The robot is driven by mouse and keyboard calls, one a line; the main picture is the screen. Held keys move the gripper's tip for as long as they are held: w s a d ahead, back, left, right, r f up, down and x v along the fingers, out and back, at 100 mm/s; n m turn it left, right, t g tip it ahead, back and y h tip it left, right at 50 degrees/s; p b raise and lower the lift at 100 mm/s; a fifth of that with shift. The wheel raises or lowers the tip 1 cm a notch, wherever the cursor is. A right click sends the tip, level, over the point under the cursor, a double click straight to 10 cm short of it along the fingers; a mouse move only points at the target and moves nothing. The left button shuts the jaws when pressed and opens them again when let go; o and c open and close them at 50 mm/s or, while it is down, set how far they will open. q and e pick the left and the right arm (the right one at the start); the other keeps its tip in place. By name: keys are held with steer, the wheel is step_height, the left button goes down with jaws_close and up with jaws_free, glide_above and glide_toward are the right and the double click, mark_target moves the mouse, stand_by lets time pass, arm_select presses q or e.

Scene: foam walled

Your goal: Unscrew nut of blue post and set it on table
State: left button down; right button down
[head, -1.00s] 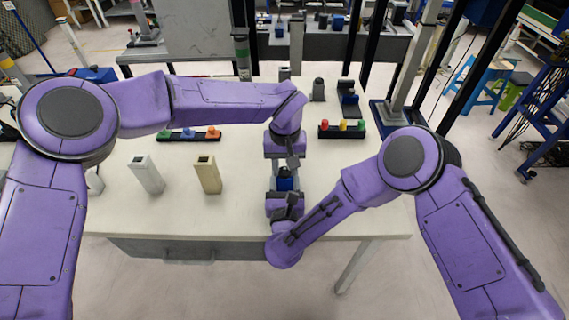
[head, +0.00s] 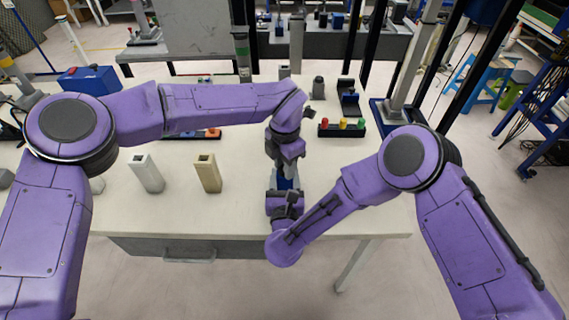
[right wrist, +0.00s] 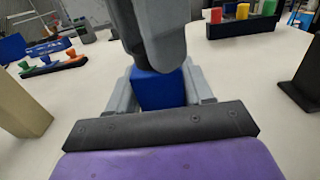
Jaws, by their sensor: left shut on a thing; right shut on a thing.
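The blue post (head: 287,178) stands upright near the front of the white table, and it also shows in the right wrist view (right wrist: 158,90). My right gripper (right wrist: 160,98) is shut on the post, with one grey finger against each side. My left gripper (head: 285,166) points down from above, shut on the nut at the top of the post. Its dark fingers (right wrist: 155,45) hide the nut in the right wrist view, and the nut cannot be made out in the head view either.
A white post (head: 148,177) and a tan post (head: 208,177) stand left of my grippers. A rack with coloured pegs (head: 342,131) lies behind to the right, another behind my left arm. The white table (head: 350,185) is clear at front right.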

arm_select(q)
steer(key=n, duration=1.5)
steer(key=shift+r, duration=0.1)
steer(key=n, duration=1.2)
steer(key=shift+n, duration=0.3)
steer(key=n, duration=0.9)
steer(key=shift+n, duration=0.3)
